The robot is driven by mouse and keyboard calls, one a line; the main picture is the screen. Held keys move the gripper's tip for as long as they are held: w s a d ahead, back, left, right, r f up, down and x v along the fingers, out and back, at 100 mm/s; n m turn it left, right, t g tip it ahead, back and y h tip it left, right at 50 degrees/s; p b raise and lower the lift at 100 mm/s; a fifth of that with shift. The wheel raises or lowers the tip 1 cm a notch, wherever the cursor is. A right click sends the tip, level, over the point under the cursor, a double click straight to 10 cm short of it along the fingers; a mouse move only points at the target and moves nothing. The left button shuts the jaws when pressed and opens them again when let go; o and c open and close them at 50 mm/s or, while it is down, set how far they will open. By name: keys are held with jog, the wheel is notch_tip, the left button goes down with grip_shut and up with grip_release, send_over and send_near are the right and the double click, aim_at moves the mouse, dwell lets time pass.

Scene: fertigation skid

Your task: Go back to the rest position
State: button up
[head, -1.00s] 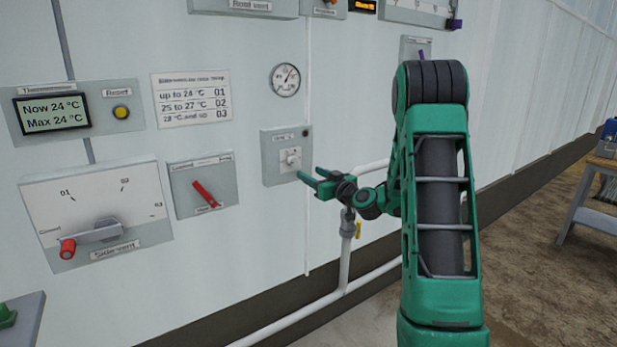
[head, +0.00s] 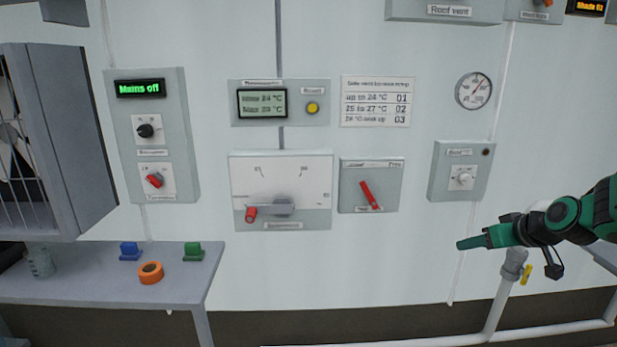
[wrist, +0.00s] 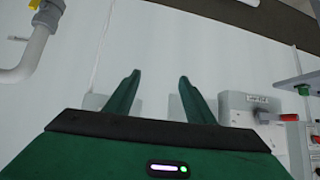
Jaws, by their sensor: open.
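My gripper (head: 462,243) is at the right side of the head view, in front of the wall and below the small grey dial box (head: 461,171). It points left and holds nothing. In the wrist view my gripper (wrist: 158,82) shows two green fingers spread apart with only white wall between and beyond them. The fingers touch no panel that I can see. My arm enters from the right edge of the head view; the rest of it is out of the picture.
A side vent panel (head: 300,217) with a red-tipped lever and a red-switch panel (head: 384,180) are on the wall. A pipe with a yellow-handled valve (head: 514,264) stands below my gripper. A table (head: 185,280) at left holds blue, green and orange items.

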jog(key=s+a+f+m+g+h, duration=0.1)
jog(key=s+m+g, duration=0.7)
jog(key=s, duration=2.7)
jog(key=shift+s+a+f+g, duration=0.2)
jog(key=shift+a+g, duration=0.25)
jog(key=shift+g, duration=0.35)
jog(key=shift+w, duration=0.2)
jog(key=shift+w+f+h, duration=0.25)
jog(key=shift+w+h, duration=0.05)
jog(key=shift+w, duration=0.2)
